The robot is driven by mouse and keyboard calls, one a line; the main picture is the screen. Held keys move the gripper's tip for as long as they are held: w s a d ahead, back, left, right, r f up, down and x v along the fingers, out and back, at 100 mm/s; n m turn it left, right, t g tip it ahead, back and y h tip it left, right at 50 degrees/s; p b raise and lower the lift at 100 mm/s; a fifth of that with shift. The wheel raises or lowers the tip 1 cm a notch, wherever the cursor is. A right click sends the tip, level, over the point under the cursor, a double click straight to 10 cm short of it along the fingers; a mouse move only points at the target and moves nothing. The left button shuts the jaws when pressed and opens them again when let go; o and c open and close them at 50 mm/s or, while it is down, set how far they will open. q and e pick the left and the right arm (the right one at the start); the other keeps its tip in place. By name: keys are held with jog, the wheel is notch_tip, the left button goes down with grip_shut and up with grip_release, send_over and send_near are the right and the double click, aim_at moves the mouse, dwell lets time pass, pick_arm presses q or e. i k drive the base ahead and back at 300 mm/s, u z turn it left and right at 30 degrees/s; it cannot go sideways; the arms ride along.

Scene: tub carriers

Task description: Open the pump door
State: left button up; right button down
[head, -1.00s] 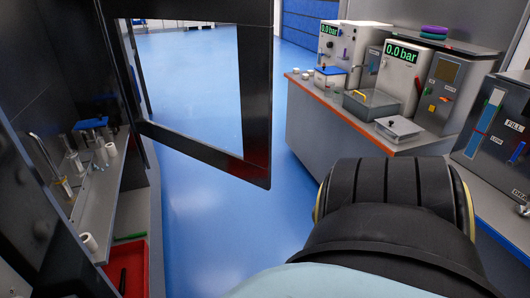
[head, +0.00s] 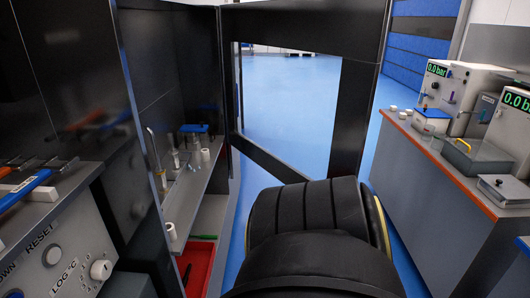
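A black-framed door (head: 357,95) with a large window opening stands swung out from the dark cabinet (head: 170,70) in the head view. No label shows that it is the pump door. Its left side meets the cabinet, and its lower edge is partly hidden behind my own black arm link at the bottom. Through the opening I see blue floor. Neither of my grippers is in view, so I cannot see any contact with the door.
A panel with knobs (head: 101,269) is at left. An open shelf (head: 187,207) holds small vessels above a red tray (head: 196,268). At right, a counter (head: 425,190) carries machines reading 0.0 bar (head: 439,70). Blue floor (head: 290,95) is clear beyond the door.

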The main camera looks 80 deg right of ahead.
aim_at(353, 31)
jog(key=u, duration=0.05)
jog(key=k, duration=0.9)
jog(key=z, duration=1.7)
